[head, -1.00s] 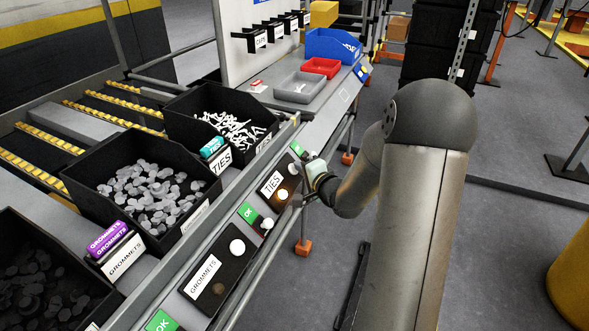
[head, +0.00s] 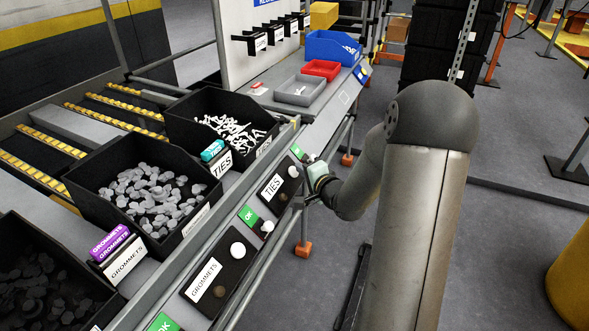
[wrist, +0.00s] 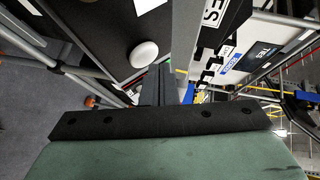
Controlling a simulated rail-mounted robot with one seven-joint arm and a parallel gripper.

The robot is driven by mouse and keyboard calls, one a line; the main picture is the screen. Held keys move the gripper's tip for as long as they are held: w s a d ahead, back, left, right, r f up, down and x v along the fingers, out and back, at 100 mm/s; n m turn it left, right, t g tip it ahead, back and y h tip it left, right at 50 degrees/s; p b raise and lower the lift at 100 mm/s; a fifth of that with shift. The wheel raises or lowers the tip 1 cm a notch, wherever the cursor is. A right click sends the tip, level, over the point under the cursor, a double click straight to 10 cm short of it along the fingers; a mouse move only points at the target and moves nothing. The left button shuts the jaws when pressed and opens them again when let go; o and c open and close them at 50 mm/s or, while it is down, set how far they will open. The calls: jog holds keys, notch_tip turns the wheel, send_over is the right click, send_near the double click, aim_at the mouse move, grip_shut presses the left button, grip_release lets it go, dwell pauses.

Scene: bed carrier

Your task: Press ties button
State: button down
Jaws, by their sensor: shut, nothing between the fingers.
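The black TIES panel (head: 279,184) is on the sloped rail and has a white label. Its round white button (head: 293,171) is at the panel's far end, and a dark round lamp (head: 283,197) is nearer to me. My gripper (head: 306,180) is just right of the panel, apart from the button, with its fingertips hard to make out. In the wrist view, the white button (wrist: 143,54) shows to the upper left of my fingers (wrist: 165,80), which are together and empty.
The GROMMETS panel (head: 218,276) with its white button is nearer. A green OK sign (head: 249,215) and small button sit between the panels. Black bins of ties (head: 180,122) and grommets (head: 90,168) stand to the left. A metal rail (head: 270,262) runs beside the panels.

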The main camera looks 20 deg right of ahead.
jog(key=shift+s+d+r, duration=0.15)
jog(key=r+p, duration=0.1)
jog(key=s+d+r+p, duration=0.1)
jog(key=p, duration=0.1)
jog(key=s+d+r+p, duration=0.1)
jog(key=shift+s+d+r, duration=0.2)
jog(key=shift+s+r, duration=0.05)
dwell(0.4)
dwell(0.5)
